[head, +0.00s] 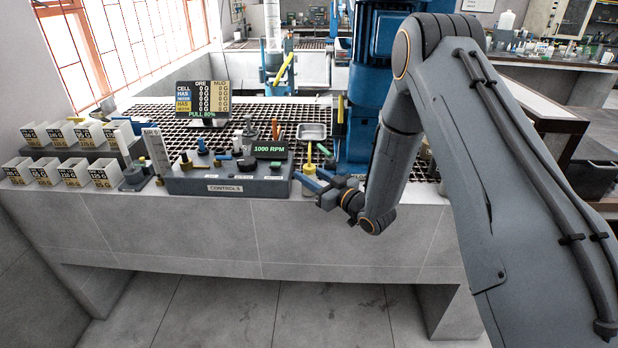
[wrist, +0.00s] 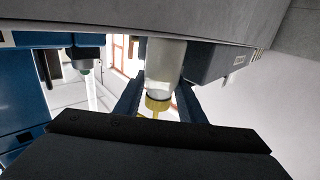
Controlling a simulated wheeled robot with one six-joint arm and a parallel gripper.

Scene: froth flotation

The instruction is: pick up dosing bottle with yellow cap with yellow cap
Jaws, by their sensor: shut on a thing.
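The dosing bottle with the yellow cap (head: 309,160) stands at the front of the bench, just right of the control box. In the head view its yellow cap and spout show above my gripper (head: 314,179), and the fingers partly hide its body. In the wrist view, which looks upside down, the pale bottle (wrist: 165,64) lies between the two blue fingers of my gripper (wrist: 159,104), with its yellow cap towards the palm. My gripper is shut on the bottle. I cannot tell whether the bottle's base touches the bench.
The control box (head: 228,180) with several knobs and a 1000 RPM display is close on the left. A small metal tray (head: 312,131) lies behind the bottle. A blue machine column (head: 367,90) rises behind my gripper. Several labelled white cups (head: 72,172) stand far left.

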